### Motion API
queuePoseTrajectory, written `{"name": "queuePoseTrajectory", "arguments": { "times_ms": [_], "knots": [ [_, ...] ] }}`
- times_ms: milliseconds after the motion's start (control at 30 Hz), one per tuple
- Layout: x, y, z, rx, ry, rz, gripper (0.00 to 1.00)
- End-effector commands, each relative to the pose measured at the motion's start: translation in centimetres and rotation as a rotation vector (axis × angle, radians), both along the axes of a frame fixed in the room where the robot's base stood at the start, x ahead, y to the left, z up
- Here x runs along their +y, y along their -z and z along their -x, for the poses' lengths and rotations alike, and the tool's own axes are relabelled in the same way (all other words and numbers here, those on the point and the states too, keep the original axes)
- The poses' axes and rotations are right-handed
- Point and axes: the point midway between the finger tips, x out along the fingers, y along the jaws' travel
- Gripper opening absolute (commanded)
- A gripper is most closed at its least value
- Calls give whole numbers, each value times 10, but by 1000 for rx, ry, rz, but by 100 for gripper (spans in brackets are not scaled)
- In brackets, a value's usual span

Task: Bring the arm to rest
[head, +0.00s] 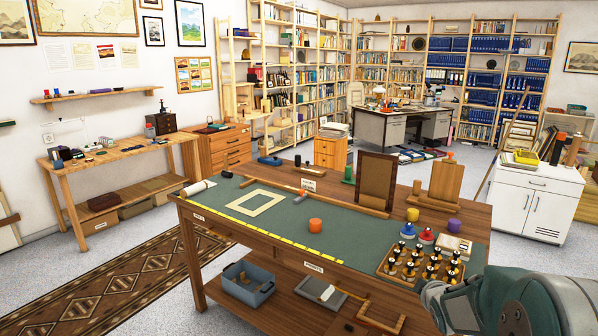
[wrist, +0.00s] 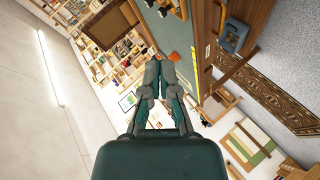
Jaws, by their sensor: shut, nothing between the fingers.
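My arm shows at the lower right of the head view, in front of the near right corner of the worktable (head: 260,215). The fingertips are not clearly seen there. In the wrist view my gripper (wrist: 160,72) is shut and empty, with its fingers together. It is raised clear of surfaces, and the view is tilted, with the room lying on its side. The worktable also shows in the wrist view (wrist: 204,50), beyond and to the right of the fingers.
A tray of black-and-gold pieces (head: 398,277) sits on the worktable close to my arm. A white cabinet (head: 534,200) is at right.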

Motion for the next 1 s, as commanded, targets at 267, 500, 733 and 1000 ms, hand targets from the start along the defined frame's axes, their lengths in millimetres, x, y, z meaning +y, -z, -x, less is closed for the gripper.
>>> {"name": "queuePoseTrajectory", "arguments": {
  "times_ms": [267, 500, 733, 1000],
  "knots": [
    [43, -59, 73, 102, 197, -225, 0],
    [82, -85, 155, 204, 363, -437, 0],
    [118, -93, 241, 318, 508, -638, 0],
    [147, -87, 318, 444, 625, -792, 0]
  ]
}}
